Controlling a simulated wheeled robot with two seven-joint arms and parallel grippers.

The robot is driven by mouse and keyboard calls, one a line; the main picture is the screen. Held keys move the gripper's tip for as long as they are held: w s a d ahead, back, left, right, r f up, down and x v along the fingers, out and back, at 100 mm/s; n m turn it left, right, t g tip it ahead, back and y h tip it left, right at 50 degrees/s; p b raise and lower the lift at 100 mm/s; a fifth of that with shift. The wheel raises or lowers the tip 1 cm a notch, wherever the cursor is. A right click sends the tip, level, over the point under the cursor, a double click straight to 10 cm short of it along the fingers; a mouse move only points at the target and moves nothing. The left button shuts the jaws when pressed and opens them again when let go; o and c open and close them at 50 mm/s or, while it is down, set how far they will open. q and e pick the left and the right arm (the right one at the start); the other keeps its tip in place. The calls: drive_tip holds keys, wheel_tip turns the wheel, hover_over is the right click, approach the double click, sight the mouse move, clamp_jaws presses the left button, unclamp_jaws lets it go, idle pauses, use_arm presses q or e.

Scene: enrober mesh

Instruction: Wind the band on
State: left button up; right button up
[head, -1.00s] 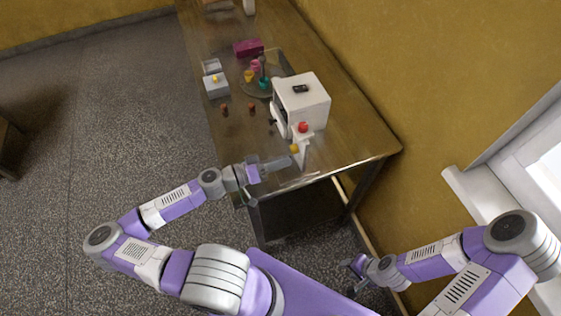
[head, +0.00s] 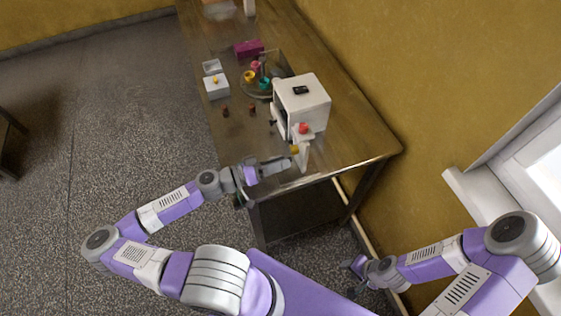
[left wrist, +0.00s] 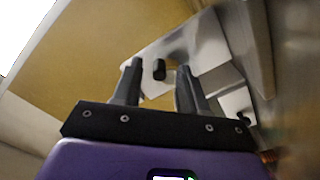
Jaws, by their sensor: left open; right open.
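A white box-shaped machine (head: 302,103) stands near the table's front right corner. It has a dark opening on its left side, a red knob (head: 303,128) and a pale bracket with a yellow knob (head: 295,150) at its front. My left gripper (head: 286,161) is open beside that bracket, just below the yellow knob. In the left wrist view, a short black cylinder (left wrist: 158,69) on a pale grey part shows between the open fingers, apparently untouched; I cannot tell its depth. No band can be made out. My right gripper (head: 352,266) is empty, low beside the table.
The yellow wall is close on the right.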

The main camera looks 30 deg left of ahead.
use_arm(q)
drive_tip(key=v, duration=0.7)
drive_tip(key=shift+d, duration=0.1)
drive_tip(key=s+d+f+n+g+h+p, duration=0.1)
drive_tip(key=d+f+g+p, duration=0.3)
drive_tip(key=d, duration=0.7)
drive_tip(key=s+d+f+n+g+h+b, duration=0.1)
drive_tip(key=s+d+f+g, duration=0.15)
drive_tip(key=d+g, duration=0.6)
drive_tip(key=s+d+f+n+g+y+p, duration=0.1)
drive_tip(key=s+d+f+y+p, duration=0.1)
drive_tip(key=s+d+f+y, duration=0.35)
drive_tip(key=w+a+f+m+y, duration=0.1)
drive_tip(key=w+a+f+y, duration=0.1)
drive_tip(key=a+f+y, duration=0.2)
drive_tip(key=a+f, duration=0.1)
drive_tip(key=a, duration=0.2)
drive_tip(key=shift+b, duration=0.3)
